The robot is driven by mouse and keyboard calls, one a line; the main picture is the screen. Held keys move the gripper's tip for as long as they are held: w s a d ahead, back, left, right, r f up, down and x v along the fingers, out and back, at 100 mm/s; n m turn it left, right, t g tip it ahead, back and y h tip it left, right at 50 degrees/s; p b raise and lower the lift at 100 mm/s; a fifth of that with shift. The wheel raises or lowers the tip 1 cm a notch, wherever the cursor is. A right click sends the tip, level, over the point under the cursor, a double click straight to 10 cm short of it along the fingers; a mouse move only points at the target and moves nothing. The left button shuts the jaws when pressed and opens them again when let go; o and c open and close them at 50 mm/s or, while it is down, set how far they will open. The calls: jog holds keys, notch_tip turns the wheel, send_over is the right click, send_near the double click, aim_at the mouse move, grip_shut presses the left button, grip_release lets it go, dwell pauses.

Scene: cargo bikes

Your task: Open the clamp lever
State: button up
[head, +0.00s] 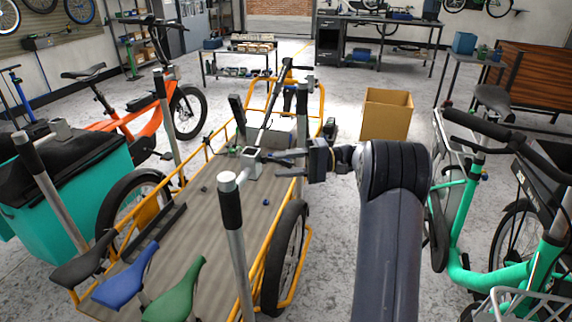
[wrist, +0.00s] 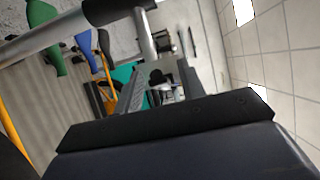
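A silver clamp (head: 251,158) sits at the top of a post (head: 235,215) with a black sleeve, above the cargo bike's wooden bed. My gripper (head: 272,160) is just right of the clamp in the head view, its dark fingers pointing left at it. In the wrist view my gripper's two fingers (wrist: 160,82) are apart, and a silver arm (wrist: 146,38) from the post's top shows by the gap. I cannot make out the lever clearly or tell if a finger touches it; nothing is seen gripped.
Three saddles, black, blue (head: 125,275) and green (head: 175,292), stand at the front left. A second post (head: 45,180) with a clamp is beside the teal box (head: 75,185). A green bike (head: 485,270) is at right. A cardboard box (head: 387,114) stands behind my arm.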

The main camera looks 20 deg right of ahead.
jog(key=d+p, duration=0.9)
jog(key=d, duration=0.1)
jog(key=shift+s+d+r+p, duration=0.15)
jog(key=shift+s+d+p, duration=0.15)
jog(key=shift+s+p, duration=0.15)
jog(key=shift+f+b, duration=0.3)
jog(key=shift+b, duration=0.35)
